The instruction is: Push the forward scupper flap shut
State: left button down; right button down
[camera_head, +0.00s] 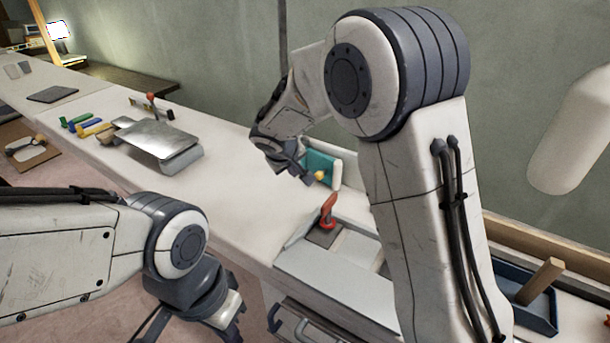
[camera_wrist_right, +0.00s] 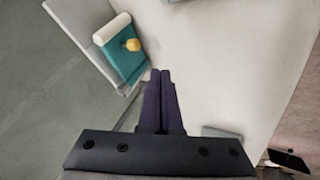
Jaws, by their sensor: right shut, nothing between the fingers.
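A teal flap (camera_head: 322,165) with a yellow knob (camera_head: 319,176) and a white edge stands at the wall side of the white counter, beside a pale upright panel. In the right wrist view the teal flap (camera_wrist_right: 122,62) is at the upper left, tilted out from the panel. My right gripper (camera_head: 306,179) is shut and empty, with its fingertips close to the flap's knob side. In the wrist view its fingers (camera_wrist_right: 160,76) point just right of the flap's lower end; whether they touch is unclear. My left gripper (camera_head: 232,318) hangs low at the counter's front; its jaw state is unclear.
A red-handled part (camera_head: 327,212) stands on the counter in front of the flap. A bent metal sheet (camera_head: 158,137) and coloured tools (camera_head: 85,125) lie farther left. A blue tray (camera_head: 525,295) is at the right. Counter between sheet and flap is clear.

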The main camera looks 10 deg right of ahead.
aim_at(319, 172)
jog(key=x, duration=0.9)
jog(key=shift+w+d+f, duration=0.1)
jog(key=shift+w, duration=0.15)
jog(key=d, duration=0.1)
jog(key=w+d, duration=0.1)
jog(key=d, duration=0.1)
jog(key=shift+w+f+p, duration=0.25)
jog(key=shift+p, duration=0.1)
pick_arm(q)
jog(key=shift+r, duration=0.45)
pick_arm(e)
jog(key=shift+w+d+f, duration=0.15)
jog(key=shift+w+d, duration=0.1)
jog(key=shift+d, duration=0.1)
pick_arm(q)
jog(key=shift+d, duration=0.1)
pick_arm(e)
jog(key=shift+a, duration=0.1)
